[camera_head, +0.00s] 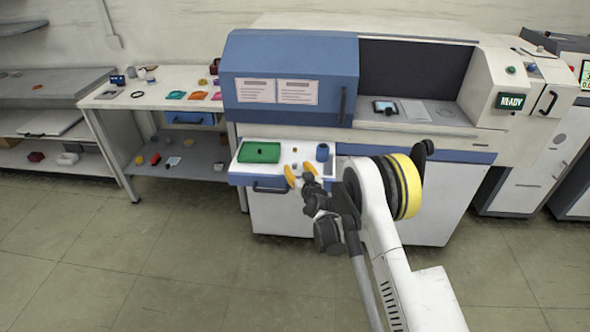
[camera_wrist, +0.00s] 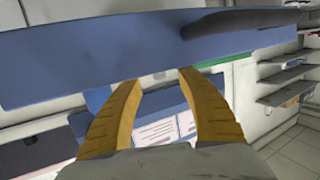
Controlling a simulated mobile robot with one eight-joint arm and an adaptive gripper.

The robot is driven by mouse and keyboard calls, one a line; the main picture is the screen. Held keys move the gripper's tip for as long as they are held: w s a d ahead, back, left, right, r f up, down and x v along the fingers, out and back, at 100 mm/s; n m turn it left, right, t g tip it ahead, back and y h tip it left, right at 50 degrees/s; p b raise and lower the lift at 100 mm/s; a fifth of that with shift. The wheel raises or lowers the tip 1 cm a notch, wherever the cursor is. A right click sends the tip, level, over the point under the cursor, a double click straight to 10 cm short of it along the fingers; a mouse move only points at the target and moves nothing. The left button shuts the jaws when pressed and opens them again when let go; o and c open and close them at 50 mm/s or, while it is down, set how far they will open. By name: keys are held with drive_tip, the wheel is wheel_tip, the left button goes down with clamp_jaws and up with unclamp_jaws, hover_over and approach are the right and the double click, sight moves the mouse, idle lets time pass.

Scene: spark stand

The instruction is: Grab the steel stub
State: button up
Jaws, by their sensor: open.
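A small grey piece (camera_head: 295,166), which may be the steel stub, shows on the white tray of the pulled-out drawer (camera_head: 273,170), close to my fingertips. It is too small to identify surely. My gripper (camera_head: 299,172) is open at the drawer's front edge, its yellow fingers apart near that piece. I cannot tell whether the piece lies between them. In the wrist view my gripper (camera_wrist: 158,78) shows empty fingers pointing toward the blue drawer front (camera_wrist: 100,58). The stub is not visible there.
A green mat (camera_head: 259,152) lies in the drawer's left part. A blue cylinder (camera_head: 322,152) stands at its right. The blue-hooded machine (camera_head: 290,55) rises behind. A white side table (camera_head: 150,92) with small items stands left. Floor in front is clear.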

drive_tip(key=x, duration=0.3)
drive_tip(key=shift+b, duration=0.4)
drive_tip(key=shift+r, duration=0.1)
clamp_jaws()
